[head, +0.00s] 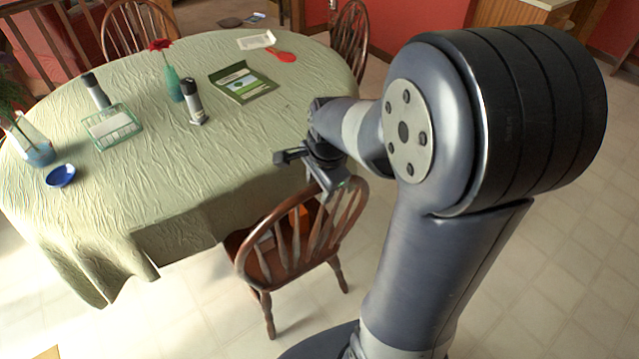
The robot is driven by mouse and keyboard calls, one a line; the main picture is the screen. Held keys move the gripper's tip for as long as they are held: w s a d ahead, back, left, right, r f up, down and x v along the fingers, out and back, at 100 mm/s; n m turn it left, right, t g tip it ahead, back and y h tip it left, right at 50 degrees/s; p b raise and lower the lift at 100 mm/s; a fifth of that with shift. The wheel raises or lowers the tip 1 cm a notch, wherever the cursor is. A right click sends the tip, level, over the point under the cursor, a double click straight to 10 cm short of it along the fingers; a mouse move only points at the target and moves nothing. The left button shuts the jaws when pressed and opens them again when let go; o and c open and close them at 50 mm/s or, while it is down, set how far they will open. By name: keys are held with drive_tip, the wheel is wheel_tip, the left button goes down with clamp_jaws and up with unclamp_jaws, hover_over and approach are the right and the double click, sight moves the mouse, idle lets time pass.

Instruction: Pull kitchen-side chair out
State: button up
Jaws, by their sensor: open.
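A brown wooden spindle-back chair (292,241) stands at the near side of the table, its seat partly under the hanging cloth. Some orange and light-coloured items lie on its seat. My gripper (308,170) is open, at the upper right of this chair's back, with nothing seen between its fingers. I cannot tell whether it touches the top rail. A second wooden chair (350,38) stands at the far right end of the table, towards a counter. A third chair (137,22) is at the far left side.
The oval table (190,225) has a pale green cloth. It bears a green booklet (243,82), a red utensil (281,55), bottles, a flower vase (173,84), a glass basket (111,127) and a blue bowl (61,176). Tiled floor is clear around the near chair.

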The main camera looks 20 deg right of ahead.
drive_tip(key=shift+c, duration=0.5)
clamp_jaws()
